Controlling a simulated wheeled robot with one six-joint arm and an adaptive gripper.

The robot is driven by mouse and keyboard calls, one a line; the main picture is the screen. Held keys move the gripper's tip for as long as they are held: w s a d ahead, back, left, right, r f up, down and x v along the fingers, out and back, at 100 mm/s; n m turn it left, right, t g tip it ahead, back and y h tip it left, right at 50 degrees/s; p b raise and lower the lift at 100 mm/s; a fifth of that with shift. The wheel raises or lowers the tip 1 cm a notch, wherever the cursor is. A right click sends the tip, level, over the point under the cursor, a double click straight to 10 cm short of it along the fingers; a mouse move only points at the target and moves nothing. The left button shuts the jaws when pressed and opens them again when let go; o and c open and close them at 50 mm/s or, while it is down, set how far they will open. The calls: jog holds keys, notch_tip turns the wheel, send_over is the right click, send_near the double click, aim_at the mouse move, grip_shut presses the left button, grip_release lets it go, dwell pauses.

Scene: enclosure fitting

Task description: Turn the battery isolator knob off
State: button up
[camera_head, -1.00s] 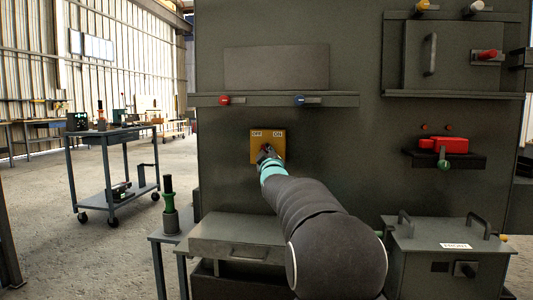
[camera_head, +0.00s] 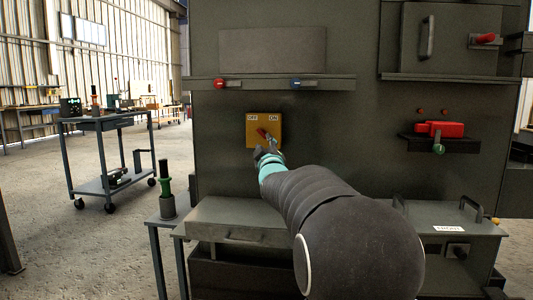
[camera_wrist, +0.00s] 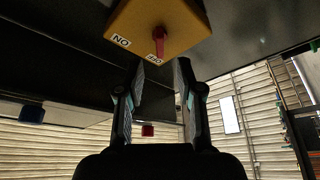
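The battery isolator is a yellow box (camera_head: 251,142) on the grey panel, labelled OFF at left and ON at right. Its red knob (camera_head: 262,133) tilts up and left, toward the OFF label. In the wrist view the picture is turned over, and the red knob (camera_wrist: 159,42) points at the OFF label. My gripper (camera_head: 267,153) is just below the knob, in front of the box's lower edge. In the wrist view my gripper (camera_wrist: 159,68) is open, with an empty gap between its fingers. The knob lies beyond the fingertips and appears apart from them.
A shelf edge (camera_head: 340,83) with a red and a blue handle runs above the box. A red handle unit (camera_head: 440,130) is at right. A grey case (camera_head: 220,213) lies below my arm, with a green-handled tool (camera_head: 166,180) to its left.

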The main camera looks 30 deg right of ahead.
jog(key=shift+v, duration=2.45)
jog(key=s+a+f+m+g+y+p, duration=0.2)
jog(key=s+a+f+g, duration=0.15)
jog(key=s+a, duration=0.35)
jog(key=s+a+f+m+g+y+p, duration=0.1)
jog(key=s+a+f+g+y+p, duration=0.15)
jog(key=s+a+f, duration=0.45)
jog(key=s+a+f+m+g, duration=0.1)
jog(key=s+a+f+g, duration=0.1)
jog(key=s, duration=0.6)
jog(key=s+a+f+m+g+y+p, duration=0.1)
jog(key=s+a+f+g, duration=0.1)
jog(key=s, duration=0.6)
jog(key=s+a+f+m+g+y, duration=0.1)
jog(key=s+f+g, duration=0.3)
jog(key=s, duration=0.4)
jog(key=shift+s+a+f+p, duration=0.3)
jog(key=shift+a+f, duration=0.15)
jog(key=shift+f, duration=0.35)
